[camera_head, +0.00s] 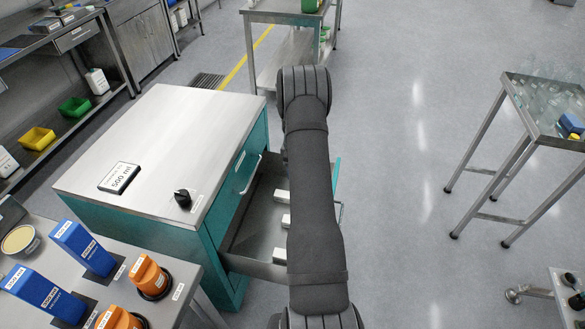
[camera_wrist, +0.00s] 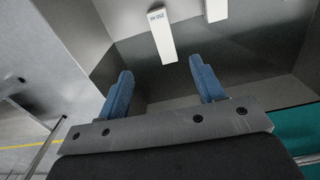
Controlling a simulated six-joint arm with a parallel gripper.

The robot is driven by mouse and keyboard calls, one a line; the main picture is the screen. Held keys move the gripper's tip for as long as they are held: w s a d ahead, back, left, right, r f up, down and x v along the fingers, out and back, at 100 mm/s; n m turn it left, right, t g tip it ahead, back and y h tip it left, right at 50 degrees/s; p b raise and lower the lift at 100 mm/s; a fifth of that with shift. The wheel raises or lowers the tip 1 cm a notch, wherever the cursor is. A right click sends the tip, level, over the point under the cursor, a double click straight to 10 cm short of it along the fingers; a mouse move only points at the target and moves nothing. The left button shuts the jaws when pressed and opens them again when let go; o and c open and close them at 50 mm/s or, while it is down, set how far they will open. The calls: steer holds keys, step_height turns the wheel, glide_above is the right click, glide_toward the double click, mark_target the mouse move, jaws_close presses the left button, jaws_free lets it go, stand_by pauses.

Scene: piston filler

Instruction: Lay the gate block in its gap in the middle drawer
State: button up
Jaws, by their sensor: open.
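An open drawer (camera_head: 258,205) juts out from the right side of the teal cabinet, below a shut drawer with a handle (camera_head: 248,175). White labelled blocks lie in the open drawer, one at its middle (camera_head: 286,220) and one near its front (camera_head: 280,254). In the wrist view, a white labelled block (camera_wrist: 162,38) lies on the grey drawer floor ahead of my gripper, with another block (camera_wrist: 215,8) to its right. I cannot tell which is the gate block. My gripper (camera_wrist: 161,70) is open with nothing between its blue fingers. My arm hides it in the head view.
The cabinet top (camera_head: 150,135) carries a 500 ml plate (camera_head: 119,178) and a black knob (camera_head: 182,198). A bench at lower left holds blue boxes (camera_head: 82,248) and orange parts (camera_head: 150,276). A steel table (camera_head: 545,125) stands right. The floor between is clear.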

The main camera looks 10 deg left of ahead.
steer(key=shift+a+f, duration=0.2)
steer(key=shift+f, duration=0.1)
step_height(320, 180, down, 17)
steer(key=shift+f, duration=0.2)
stand_by(0.6)
steer(key=shift+c, duration=0.4)
steer(key=c, duration=1)
steer(key=shift+d, duration=0.1)
steer(key=shift+c, duration=0.2)
